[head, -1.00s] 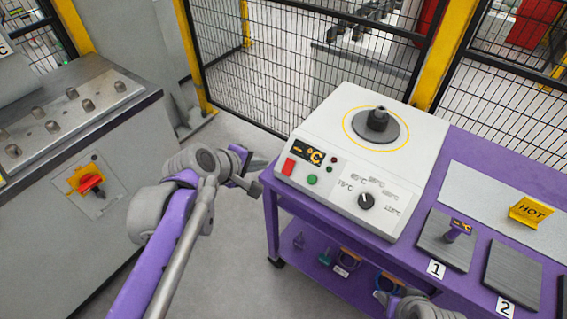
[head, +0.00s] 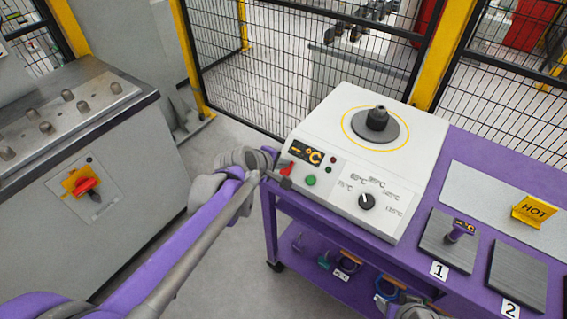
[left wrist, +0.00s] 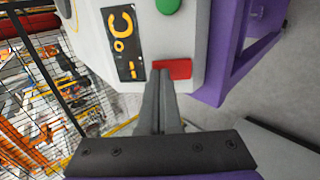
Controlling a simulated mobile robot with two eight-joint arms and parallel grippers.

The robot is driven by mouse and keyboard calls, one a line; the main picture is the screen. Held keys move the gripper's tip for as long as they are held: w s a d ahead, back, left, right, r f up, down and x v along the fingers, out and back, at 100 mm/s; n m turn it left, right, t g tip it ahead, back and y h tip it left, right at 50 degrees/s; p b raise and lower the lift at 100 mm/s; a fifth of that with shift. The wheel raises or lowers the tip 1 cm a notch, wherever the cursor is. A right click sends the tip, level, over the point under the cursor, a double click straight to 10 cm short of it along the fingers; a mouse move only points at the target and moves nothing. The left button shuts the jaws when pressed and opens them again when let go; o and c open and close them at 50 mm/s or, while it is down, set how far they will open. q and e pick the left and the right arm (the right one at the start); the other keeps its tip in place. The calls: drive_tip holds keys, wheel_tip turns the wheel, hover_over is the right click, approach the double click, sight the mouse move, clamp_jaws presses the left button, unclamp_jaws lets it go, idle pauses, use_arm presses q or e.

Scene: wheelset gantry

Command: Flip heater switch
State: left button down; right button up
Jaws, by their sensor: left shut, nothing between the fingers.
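The heater (head: 345,150) is a white box with a round dark plate and spindle on top, standing on the purple cart. Its red switch (head: 285,166) is at the left end of the front panel, partly hidden by my left gripper (head: 286,183). In the left wrist view the red switch (left wrist: 178,68) lies right at the tips of my shut left gripper (left wrist: 162,74). The fingers hold nothing and overlap the switch's edge; I cannot tell whether they touch it. The display (head: 305,152) shows a dash and °C in yellow. My right gripper is not clearly in view.
A green button (head: 310,181) and a temperature dial (head: 366,201) sit on the same panel. A yellow HOT sign (head: 533,210) and numbered plates stand on the cart at right. A mesh fence (head: 300,60) runs behind. A grey bench (head: 90,185) stands at left.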

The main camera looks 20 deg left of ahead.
idle(0.3)
use_arm(q)
drive_tip(key=shift+w+d+f+g, duration=0.1)
drive_tip(key=shift+w+g, duration=0.05)
drive_tip(key=shift+g, duration=0.15)
drive_tip(key=shift+f, duration=0.1)
drive_tip(key=shift+s+a+f, duration=0.25)
drive_tip(key=shift+s+f, duration=0.05)
drive_tip(key=shift+s, duration=0.35)
drive_tip(key=shift+r, duration=0.15)
